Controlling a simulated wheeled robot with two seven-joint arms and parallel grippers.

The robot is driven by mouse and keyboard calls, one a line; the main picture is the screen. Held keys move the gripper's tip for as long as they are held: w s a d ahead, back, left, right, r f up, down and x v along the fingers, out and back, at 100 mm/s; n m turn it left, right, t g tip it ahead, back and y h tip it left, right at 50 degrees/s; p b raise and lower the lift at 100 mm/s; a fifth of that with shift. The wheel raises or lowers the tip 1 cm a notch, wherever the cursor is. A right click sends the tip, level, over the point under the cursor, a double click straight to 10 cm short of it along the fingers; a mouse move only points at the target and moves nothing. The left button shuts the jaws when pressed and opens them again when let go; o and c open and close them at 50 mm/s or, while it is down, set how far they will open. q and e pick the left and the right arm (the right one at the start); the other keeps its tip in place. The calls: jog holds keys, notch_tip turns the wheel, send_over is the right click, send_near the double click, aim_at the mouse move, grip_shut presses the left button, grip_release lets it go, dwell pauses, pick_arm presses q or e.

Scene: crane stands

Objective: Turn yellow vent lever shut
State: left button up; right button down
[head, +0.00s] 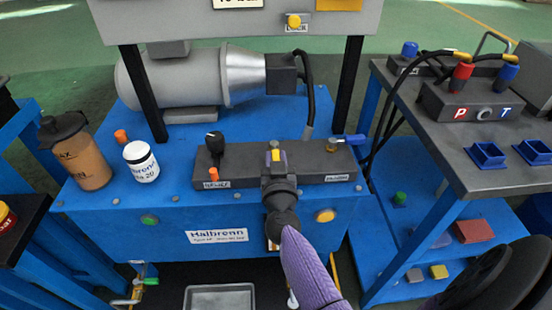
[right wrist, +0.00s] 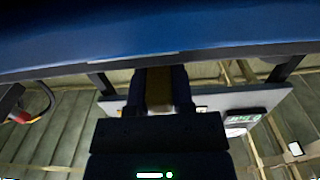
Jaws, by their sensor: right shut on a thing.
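The yellow vent lever (head: 276,156) is at the middle of the dark valve block (head: 235,163) on the blue power unit. Only a small yellow part shows; my right gripper hides the rest. My right gripper (head: 277,163) reaches in from the front and is shut on the lever. In the right wrist view a dull yellow strip of the lever (right wrist: 160,88) shows between the two dark fingers of the right gripper (right wrist: 161,78). The lever's exact angle cannot be told. My left gripper is not in view.
On the same block stand a black knob (head: 214,142) at left and a blue lever (head: 348,139) at right. A white jar (head: 141,161) and a brown bottle (head: 82,155) stand left. A grey motor (head: 190,80) is behind. A side table (head: 500,180) stands right.

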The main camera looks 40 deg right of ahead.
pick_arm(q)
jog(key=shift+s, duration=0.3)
pick_arm(e)
jog(key=shift+s+d+r+n+t+y+p, duration=0.15)
jog(key=shift+n+t+y+p, duration=0.1)
jog(key=shift+n+y, duration=0.15)
jog(key=shift+d+r+n+t+y+p, duration=0.15)
jog(key=shift+n+t+y+p, duration=0.15)
jog(key=shift+y, duration=0.2)
jog(key=shift+s+d+f+n+t+y, duration=0.1)
jog(key=shift+d+f+n+t+y, duration=0.2)
jog(key=shift+n+y, duration=0.4)
jog(key=shift+s+d+f+n+t+y+b, duration=0.1)
jog(key=shift+d+f+n+t+y+b, duration=0.15)
jog(key=shift+n+y+b, duration=0.55)
jog(key=shift+d+y, duration=0.15)
jog(key=shift+y, duration=0.55)
jog(key=shift+r+y+b, duration=0.25)
jog(key=shift+y+b, duration=0.05)
jog(key=shift+b, duration=0.05)
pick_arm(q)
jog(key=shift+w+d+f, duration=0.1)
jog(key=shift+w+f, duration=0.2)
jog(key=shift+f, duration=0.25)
